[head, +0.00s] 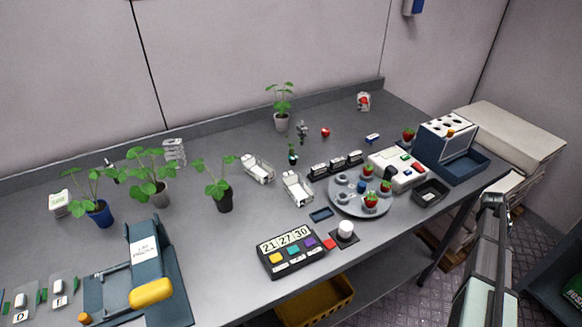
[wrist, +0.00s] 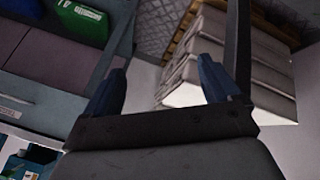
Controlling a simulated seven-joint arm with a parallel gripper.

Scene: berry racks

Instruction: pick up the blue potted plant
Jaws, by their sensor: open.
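The blue potted plant (head: 98,211) stands upright on the grey table at the left in the head view, with green leaves above a blue pot. My gripper (wrist: 160,90) shows in the wrist view with its two blue fingers apart and nothing between them. In the head view my arm is at the lower right, off the table's right side and far from the blue pot. The gripper's fingertips are not clear there. The blue potted plant is not in the wrist view.
Other plants stand in a grey pot (head: 160,194), a black pot (head: 224,201) and a light pot (head: 281,122). A blue-grey press (head: 150,262) lies in front of the blue pot. A round tray (head: 345,205), a timer box (head: 291,251) and a blue rack (head: 447,150) fill the right side.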

